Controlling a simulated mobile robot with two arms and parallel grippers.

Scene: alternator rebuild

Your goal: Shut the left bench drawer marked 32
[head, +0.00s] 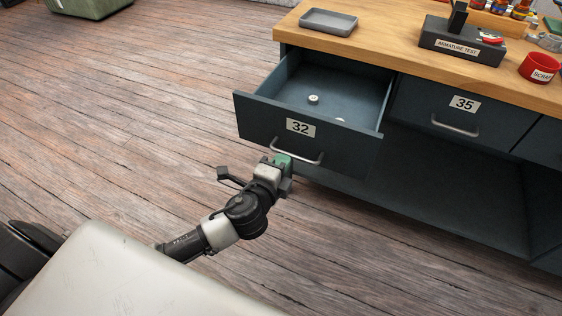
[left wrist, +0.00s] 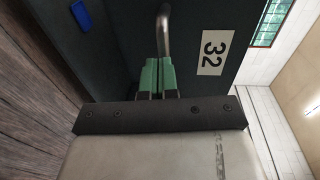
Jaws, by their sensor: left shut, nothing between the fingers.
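The left bench drawer (head: 258,118), marked 32 on a white label (head: 300,127), stands pulled out from the bench. A grey bar handle (head: 310,160) runs across its front. My left gripper (head: 283,160) is at the drawer front, by the left end of the handle. Its green fingers are shut with nothing between them. In the left wrist view, the fingertips (left wrist: 157,62) are close to the handle (left wrist: 163,32), beside the 32 label (left wrist: 212,52). I cannot tell whether they touch the handle or the front. My right gripper is not in view.
A small white round part (head: 313,99) lies in the drawer; another is partly hidden behind its front. Drawer 35 (head: 490,122) is closed to the right. The wooden benchtop (head: 390,45) holds a grey tray (head: 328,21) and a red cup (head: 540,68).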

